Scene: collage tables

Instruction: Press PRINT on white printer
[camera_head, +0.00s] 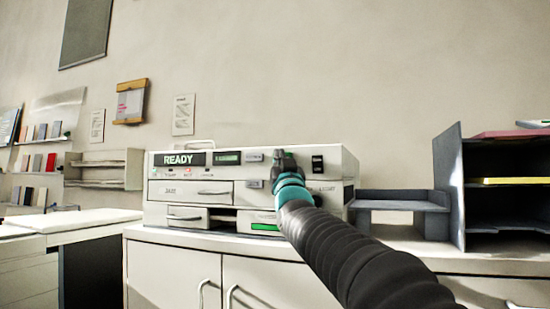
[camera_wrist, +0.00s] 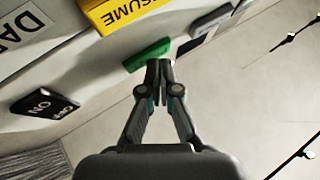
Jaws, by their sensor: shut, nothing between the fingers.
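The white printer (camera_head: 222,195) stands on the cabinet top, with a READY display (camera_head: 184,159) at its upper left. My gripper (camera_head: 284,156) is in front of the upper right of its front panel. In the wrist view, my shut, empty fingers (camera_wrist: 160,66) point at the panel. Their tips are beside the right end of a green button (camera_wrist: 147,54); I cannot tell whether they touch it. No lettering is readable on that button. A yellow label ending in "SUME" (camera_wrist: 122,12) and a black switch (camera_wrist: 44,104) are nearby. My gripper hides part of the panel in the head view.
The white cabinet (camera_head: 175,275) is under the printer. A grey stand (camera_head: 400,200) and a dark shelf unit (camera_head: 450,185) with coloured papers are to the right. A white table (camera_head: 80,220) is at the left. Wall shelves hang further left.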

